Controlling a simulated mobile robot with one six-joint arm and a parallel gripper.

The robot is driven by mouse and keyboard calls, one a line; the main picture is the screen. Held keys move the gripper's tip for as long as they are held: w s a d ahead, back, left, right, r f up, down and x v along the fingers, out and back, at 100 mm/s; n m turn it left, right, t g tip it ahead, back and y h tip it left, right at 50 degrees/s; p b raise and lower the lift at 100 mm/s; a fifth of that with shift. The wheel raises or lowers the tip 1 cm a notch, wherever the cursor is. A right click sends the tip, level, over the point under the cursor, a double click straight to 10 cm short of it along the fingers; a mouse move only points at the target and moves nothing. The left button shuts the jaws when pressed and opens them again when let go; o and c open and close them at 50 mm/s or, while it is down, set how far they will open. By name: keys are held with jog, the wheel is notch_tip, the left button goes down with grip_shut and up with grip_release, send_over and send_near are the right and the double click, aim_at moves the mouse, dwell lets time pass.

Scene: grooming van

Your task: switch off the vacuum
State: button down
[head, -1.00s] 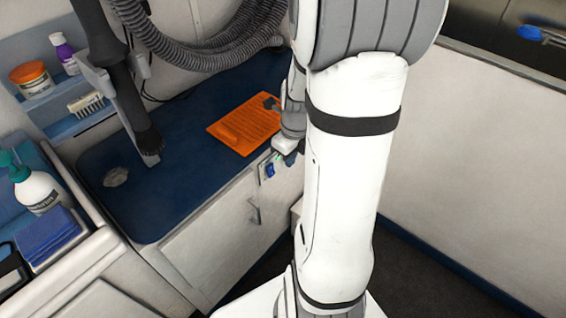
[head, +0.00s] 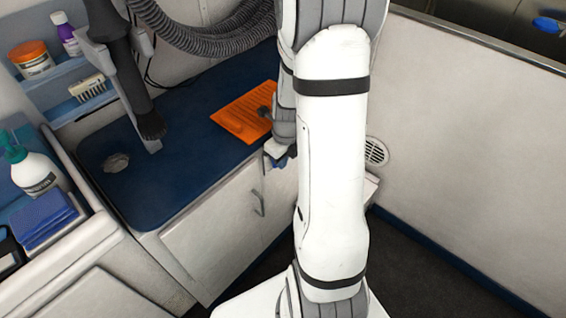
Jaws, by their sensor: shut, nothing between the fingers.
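The vacuum shows as a ribbed grey hose (head: 205,35) along the back wall and a black nozzle (head: 150,122) hanging in a grey holder above the blue counter. A small blue part (head: 280,162), possibly the vacuum's switch, shows on the cabinet front just under the counter edge. My gripper (head: 274,150) is at the counter's front edge, right by this blue part. It is shut and empty. I cannot tell whether it touches the blue part. My white arm hides much of this area, and the switch's position is too small to read.
An orange ribbed mat (head: 245,108) lies on the blue counter (head: 190,155) beside my gripper. A cabinet handle (head: 258,203) sticks out below. Shelves at left hold an orange-lidded tub (head: 31,59), a brush (head: 87,87) and a pump bottle (head: 38,172). Dark floor is free at right.

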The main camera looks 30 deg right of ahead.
jog(key=shift+w+a+f+p, duration=0.1)
jog(key=shift+w+f+p, duration=0.15)
jog(key=shift+p, duration=0.3)
